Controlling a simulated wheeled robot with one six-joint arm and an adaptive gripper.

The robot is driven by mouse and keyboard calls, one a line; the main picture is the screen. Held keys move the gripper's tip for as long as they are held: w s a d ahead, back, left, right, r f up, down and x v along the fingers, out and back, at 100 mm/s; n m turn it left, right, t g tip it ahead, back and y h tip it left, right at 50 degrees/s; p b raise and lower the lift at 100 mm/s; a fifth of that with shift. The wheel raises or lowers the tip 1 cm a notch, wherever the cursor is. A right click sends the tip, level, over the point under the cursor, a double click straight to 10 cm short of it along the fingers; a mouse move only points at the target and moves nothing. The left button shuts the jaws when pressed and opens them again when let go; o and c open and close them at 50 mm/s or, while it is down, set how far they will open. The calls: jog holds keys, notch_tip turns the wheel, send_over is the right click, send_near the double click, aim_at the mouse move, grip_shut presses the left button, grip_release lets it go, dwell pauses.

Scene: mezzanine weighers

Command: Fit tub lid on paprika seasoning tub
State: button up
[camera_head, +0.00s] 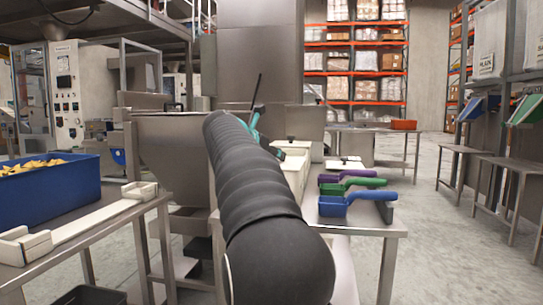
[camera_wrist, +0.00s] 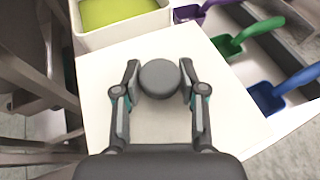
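A flat white lid (camera_wrist: 110,130) with a round dark grey knob (camera_wrist: 159,79) fills the middle of the wrist view. My gripper (camera_wrist: 160,76) is over it, one finger on each side of the knob. The gaps are too small to tell whether the fingers press on it. Whether the lid rests on something or is held up cannot be told. A white tub (camera_wrist: 92,42) with yellow-green contents is just beyond the lid. In the head view my arm hides most of my gripper; a white lidded shape (camera_head: 297,160) shows beside it. No paprika label is readable.
Purple (camera_head: 338,175), green (camera_head: 352,186) and blue (camera_head: 345,205) scoops lie right of the lid on the steel table (camera_head: 375,228). Another white lid with a dark knob (camera_head: 345,165) is behind them. A blue crate (camera_head: 45,190) of yellow pieces stands left. The right aisle floor is clear.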

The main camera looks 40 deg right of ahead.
jog(key=shift+o, duration=1)
jog(key=shift+r, duration=0.25)
jog(key=v, duration=1.2)
jog(key=shift+p, duration=0.4)
jog(key=shift+s, duration=0.1)
